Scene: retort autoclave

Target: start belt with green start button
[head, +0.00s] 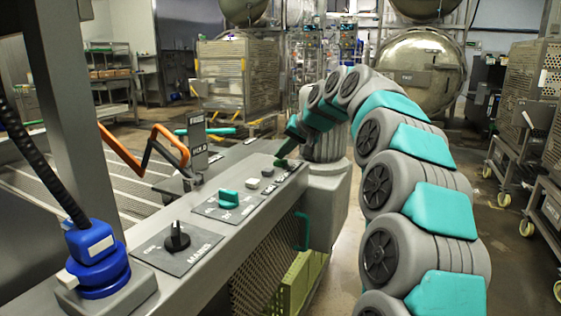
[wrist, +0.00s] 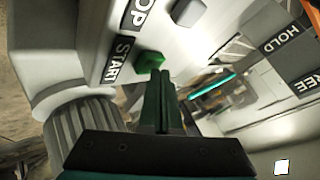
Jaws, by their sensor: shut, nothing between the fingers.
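The green start button (wrist: 150,62) sits beside a START label on the grey control panel in the wrist view. In the head view the green button (head: 281,163) is small, at the far end of the panel top. My gripper (wrist: 161,76) is shut and empty, its dark green fingertips right at the button's edge in the picture. I cannot tell whether they touch it. In the head view my gripper (head: 287,150) points down just over the button from the right.
A grey button (wrist: 188,12) is next to the green one, by a label ending in "OP". The panel also carries a teal knob (head: 228,198) and a black MAINS knob (head: 176,237). A HOLD post (head: 197,160) and orange bar (head: 125,155) stand by the slatted belt (head: 60,180).

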